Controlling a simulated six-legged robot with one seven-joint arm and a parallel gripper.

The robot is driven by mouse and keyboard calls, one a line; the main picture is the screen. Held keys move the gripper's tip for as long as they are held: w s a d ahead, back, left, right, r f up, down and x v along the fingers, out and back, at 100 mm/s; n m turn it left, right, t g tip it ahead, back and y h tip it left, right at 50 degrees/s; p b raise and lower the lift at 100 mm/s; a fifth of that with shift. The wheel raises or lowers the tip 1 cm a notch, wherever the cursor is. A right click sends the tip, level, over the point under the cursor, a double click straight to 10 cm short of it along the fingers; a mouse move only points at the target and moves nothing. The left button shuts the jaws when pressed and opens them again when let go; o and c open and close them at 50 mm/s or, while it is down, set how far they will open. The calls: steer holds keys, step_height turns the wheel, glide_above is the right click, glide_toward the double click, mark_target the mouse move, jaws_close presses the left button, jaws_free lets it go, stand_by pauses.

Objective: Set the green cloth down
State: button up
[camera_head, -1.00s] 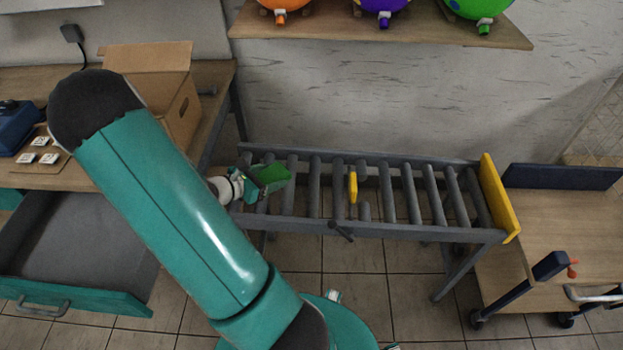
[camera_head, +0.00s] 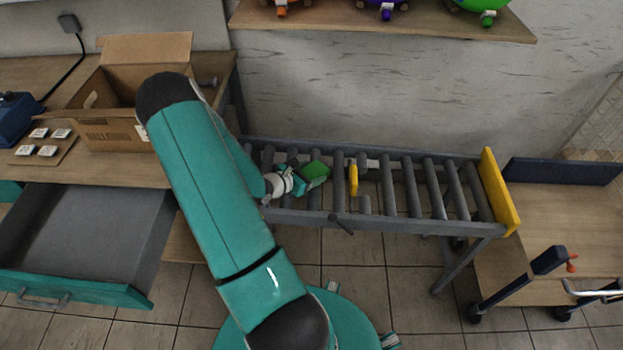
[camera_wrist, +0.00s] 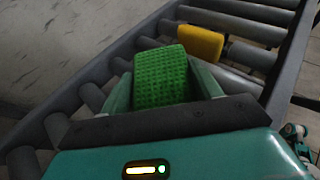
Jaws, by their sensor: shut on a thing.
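The green cloth (camera_head: 315,170) is a small bright green piece over the left part of the roller conveyor (camera_head: 419,190). My gripper (camera_head: 303,181) is shut on it. In the wrist view the cloth (camera_wrist: 161,78) shows a bumpy, woven surface and sits between the two teal fingers of my gripper (camera_wrist: 163,92). The rollers lie beyond and to the sides of it. I cannot tell whether the cloth touches the rollers.
A yellow end plate (camera_head: 499,192) closes the right end. An open cardboard box (camera_head: 113,130) and an open drawer (camera_head: 85,235) are at left. Rollers right of the stop are clear.

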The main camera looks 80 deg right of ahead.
steer(key=shift+s+d+f, duration=0.1)
steer(key=shift+s+f, duration=0.1)
steer(key=shift+f, duration=1.45)
steer(key=shift+f, duration=0.25)
steer(key=o, duration=1)
steer(key=shift+r, duration=0.1)
steer(key=shift+w+r, duration=0.15)
steer(key=shift+r, duration=0.1)
steer(key=v, duration=1.1)
steer(key=shift+w+a+r, duration=0.1)
steer(key=shift+a+r, duration=0.05)
steer(key=shift+a, duration=0.15)
